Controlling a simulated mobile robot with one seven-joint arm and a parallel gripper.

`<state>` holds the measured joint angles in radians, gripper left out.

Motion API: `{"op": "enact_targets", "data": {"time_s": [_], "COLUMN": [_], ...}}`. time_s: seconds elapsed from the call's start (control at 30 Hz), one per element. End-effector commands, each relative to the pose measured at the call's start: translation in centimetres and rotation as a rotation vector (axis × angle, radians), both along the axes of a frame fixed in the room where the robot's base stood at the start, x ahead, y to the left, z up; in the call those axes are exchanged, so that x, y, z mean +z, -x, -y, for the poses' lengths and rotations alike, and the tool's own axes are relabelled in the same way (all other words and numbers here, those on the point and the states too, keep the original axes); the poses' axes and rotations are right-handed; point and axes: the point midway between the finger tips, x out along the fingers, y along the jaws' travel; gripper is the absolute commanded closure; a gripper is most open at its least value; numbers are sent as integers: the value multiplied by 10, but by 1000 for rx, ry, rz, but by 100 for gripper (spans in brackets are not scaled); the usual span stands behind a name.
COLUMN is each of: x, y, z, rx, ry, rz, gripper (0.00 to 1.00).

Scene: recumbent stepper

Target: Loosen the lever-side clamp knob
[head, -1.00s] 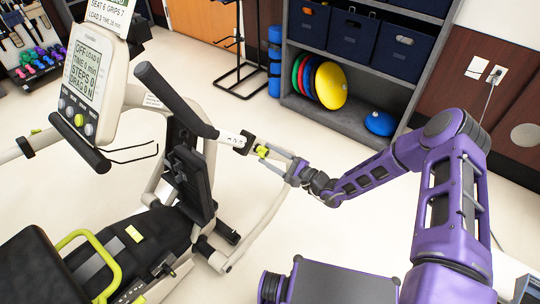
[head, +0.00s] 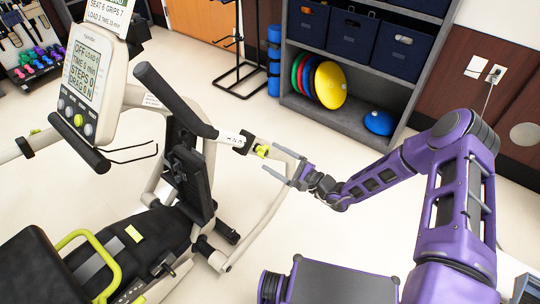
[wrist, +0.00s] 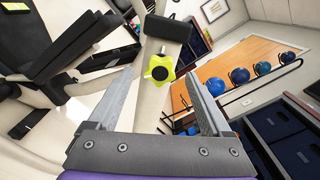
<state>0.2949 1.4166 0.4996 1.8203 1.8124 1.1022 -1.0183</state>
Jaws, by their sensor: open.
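The clamp knob (head: 262,151) is a yellow-green lobed knob on the arm tube of the stepper, just beside a black clamp collar (head: 244,143). In the wrist view the knob (wrist: 159,67) has a dark centre and sits ahead of my gripper, between the lines of the two fingers. My gripper (head: 269,159) is open and empty, with the fingers spread wide to either side. It is to the right of the knob in the head view. The fingers (wrist: 158,84) show a gap on both sides of the knob and do not appear to touch it.
The stepper's black handle (head: 175,100) and console (head: 85,75) stand to the left. Its pale curved tube (head: 262,222) runs below my gripper. A grey shelf (head: 350,122) with bins and coloured discs is behind. Open floor lies around the gripper.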

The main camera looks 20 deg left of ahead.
Motion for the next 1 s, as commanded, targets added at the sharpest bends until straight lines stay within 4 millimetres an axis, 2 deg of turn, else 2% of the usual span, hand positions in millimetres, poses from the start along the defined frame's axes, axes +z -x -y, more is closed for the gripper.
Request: {"op": "enact_targets", "data": {"time_s": [0.3,0.53,0.73,1.0], "x": [1,1,1,0], "y": [29,48,56,58], "z": [74,118,137,140], "rx": [-5,-4,-2,-1], "ry": [0,0,-1,-1], "rz": [0,0,0,0], "gripper": [17,17,17,17]}}
